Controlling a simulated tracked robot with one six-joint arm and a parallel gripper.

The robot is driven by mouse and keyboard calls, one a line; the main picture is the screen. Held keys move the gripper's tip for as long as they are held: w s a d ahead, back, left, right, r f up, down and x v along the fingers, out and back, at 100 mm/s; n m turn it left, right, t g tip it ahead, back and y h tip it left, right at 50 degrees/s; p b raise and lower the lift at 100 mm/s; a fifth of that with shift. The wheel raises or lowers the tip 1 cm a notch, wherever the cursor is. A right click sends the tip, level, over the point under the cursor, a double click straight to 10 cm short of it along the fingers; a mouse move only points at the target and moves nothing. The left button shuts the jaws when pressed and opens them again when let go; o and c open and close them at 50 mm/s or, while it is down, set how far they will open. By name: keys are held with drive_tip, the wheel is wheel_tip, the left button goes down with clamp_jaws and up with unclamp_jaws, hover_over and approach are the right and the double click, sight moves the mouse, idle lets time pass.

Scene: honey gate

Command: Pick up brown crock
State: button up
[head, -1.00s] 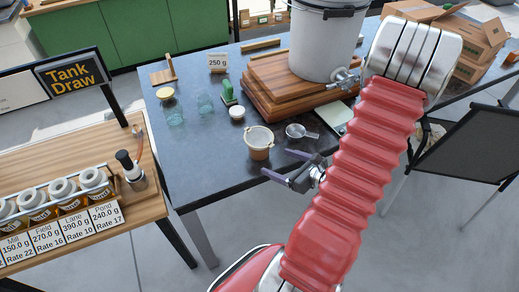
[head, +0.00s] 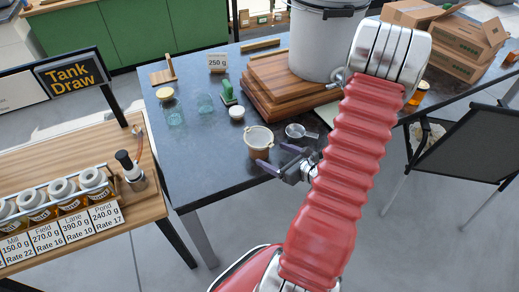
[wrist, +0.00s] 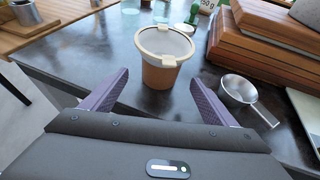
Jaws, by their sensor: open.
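The brown crock (head: 259,147) stands upright on the dark table near its front edge. It has a tan-brown body, and a pale rimmed strainer or sieve sits on its mouth. In the wrist view the crock (wrist: 158,78) is straight ahead, between the lines of the two purple fingers and a little beyond their tips. My gripper (head: 269,157) is open and empty, just right of the crock in the head view. In the wrist view its fingers (wrist: 158,88) are spread wide on either side. I cannot tell whether a finger touches the crock.
A metal scoop (wrist: 240,92) lies just right of the crock. Stacked wooden boards (head: 285,84) under a white tank (head: 323,45) stand behind. Glass jars (head: 175,113), a small white-lidded jar (head: 237,113) and a green-handled stamp (head: 227,92) stand behind left. The table left of the crock is clear.

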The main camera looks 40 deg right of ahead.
sight(265, 151)
drive_tip(key=shift+x, duration=2.2)
drive_tip(key=shift+x, duration=2.65)
drive_tip(key=shift+s+d+f, duration=0.1)
drive_tip(key=shift+f, duration=0.05)
drive_tip(key=shift+c, duration=0.5)
drive_tip(key=c, duration=1.3)
drive_tip(key=shift+r, duration=5.05)
